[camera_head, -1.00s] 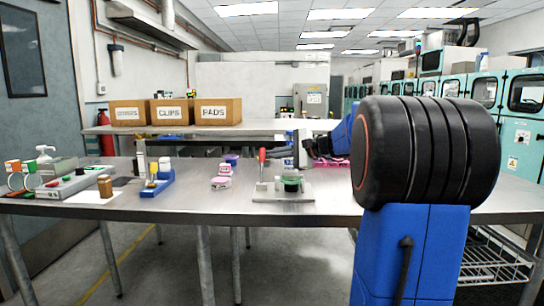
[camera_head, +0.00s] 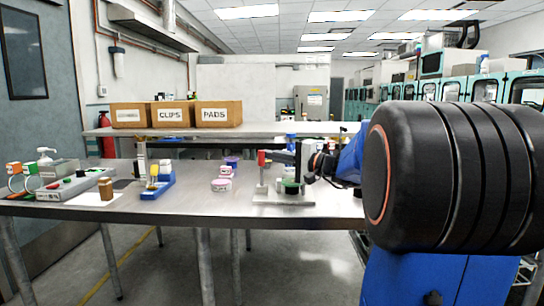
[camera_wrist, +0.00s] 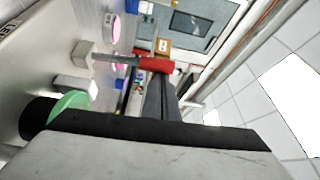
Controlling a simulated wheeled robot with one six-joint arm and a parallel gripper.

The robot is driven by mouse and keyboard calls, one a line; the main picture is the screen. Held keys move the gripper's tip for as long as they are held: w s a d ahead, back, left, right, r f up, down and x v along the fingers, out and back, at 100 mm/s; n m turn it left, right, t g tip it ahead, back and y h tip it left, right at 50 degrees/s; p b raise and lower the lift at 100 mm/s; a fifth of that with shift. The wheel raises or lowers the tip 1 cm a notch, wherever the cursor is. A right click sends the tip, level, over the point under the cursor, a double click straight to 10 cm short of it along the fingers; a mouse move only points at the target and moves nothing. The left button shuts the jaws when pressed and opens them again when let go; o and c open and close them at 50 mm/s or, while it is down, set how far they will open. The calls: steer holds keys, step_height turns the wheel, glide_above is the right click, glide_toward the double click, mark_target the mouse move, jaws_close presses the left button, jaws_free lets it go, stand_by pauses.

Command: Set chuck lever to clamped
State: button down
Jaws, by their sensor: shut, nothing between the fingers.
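The chuck lever (camera_head: 262,158) has a red grip on a grey shaft and stands roughly upright at the left of its fixture. The fixture's metal base plate (camera_head: 283,199) lies near the table's front edge. A green round part (camera_head: 291,187) sits on the fixture, right of the lever. My gripper (camera_head: 272,157) is shut and empty, its dark fingers reaching left toward the red grip. In the wrist view my fingertips (camera_wrist: 160,80) are right at the red grip (camera_wrist: 157,64); I cannot tell whether they touch it. The green part (camera_wrist: 68,108) is partly hidden by my gripper body.
Pink-and-white round containers (camera_head: 221,185) stand left of the fixture. Labelled cardboard boxes (camera_head: 219,113) stand on the back bench. The table between containers and fixture is clear.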

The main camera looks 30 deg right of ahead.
steer(key=shift+s+a+f+n+t+y, duration=0.2)
steer(key=shift+s+a+n, duration=0.2)
steer(key=shift+s, duration=0.3)
steer(key=shift+s+a+f+n+t+y, duration=0.2)
steer(key=shift+s+a+n, duration=0.15)
steer(key=shift+s+a, duration=0.25)
steer(key=shift+s+a+f+n+t+y, duration=0.1)
steer(key=shift+s+a+f+n, duration=0.1)
steer(key=shift+s+a+n, duration=0.4)
steer(key=shift+s+d+f, duration=0.1)
steer(key=shift+s+d, duration=0.05)
steer(key=shift+s, duration=0.05)
step_height(320, 180, up, 2)
steer(key=w+d, duration=0.3)
steer(key=v, duration=1)
steer(key=shift+f, duration=0.45)
steer(key=shift+s+m, duration=0.15)
steer(key=shift+m, duration=0.1)
